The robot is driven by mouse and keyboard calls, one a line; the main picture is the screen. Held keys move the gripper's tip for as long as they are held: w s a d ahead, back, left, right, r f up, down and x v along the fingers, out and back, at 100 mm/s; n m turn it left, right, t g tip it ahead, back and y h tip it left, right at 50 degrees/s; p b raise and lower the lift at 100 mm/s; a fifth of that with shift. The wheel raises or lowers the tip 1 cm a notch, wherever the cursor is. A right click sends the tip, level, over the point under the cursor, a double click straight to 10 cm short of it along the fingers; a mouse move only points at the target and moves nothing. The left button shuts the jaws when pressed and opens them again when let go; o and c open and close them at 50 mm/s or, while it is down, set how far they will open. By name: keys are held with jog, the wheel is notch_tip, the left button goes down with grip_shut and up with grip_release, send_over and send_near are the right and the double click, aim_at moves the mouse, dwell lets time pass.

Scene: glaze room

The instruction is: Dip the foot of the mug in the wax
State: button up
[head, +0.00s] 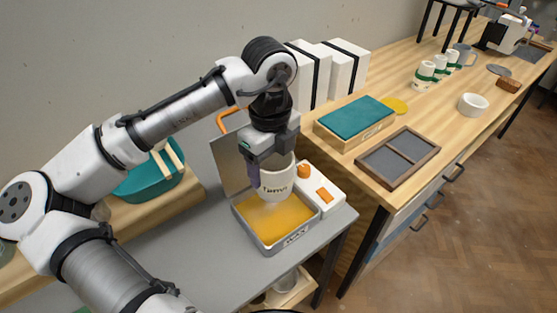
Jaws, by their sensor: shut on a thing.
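A white mug (279,183) with dark lettering on its side is held upright over the wax pan. My gripper (268,160) is shut on the mug from above. The wax pan (294,238) is a grey rectangular tray labelled WAX, filled with amber wax (270,217). The mug's foot is over the back part of the wax. I cannot tell from this angle whether the foot touches the wax surface.
A white unit with orange controls (325,200) stands right of the pan, and a grey upright panel (228,165) behind it. On the wooden bench stand a teal-topped box (357,117), a dark divided tray (398,158), a white bowl (473,105) and several cups with green bands (424,74).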

jog(key=shift+f+b, duration=2.4)
jog(key=shift+b, duration=0.05)
jog(key=shift+f+b, duration=0.55)
jog(key=shift+f, duration=1.1)
jog(key=shift+f, duration=0.25)
jog(key=shift+r, duration=0.1)
jog(key=shift+r+p, duration=1.4)
jog(key=shift+p, duration=0.1)
notch_tip(320, 180, up, 7)
jog(key=p, duration=0.6)
jog(key=shift+r+p, duration=0.1)
jog(key=shift+p, duration=0.3)
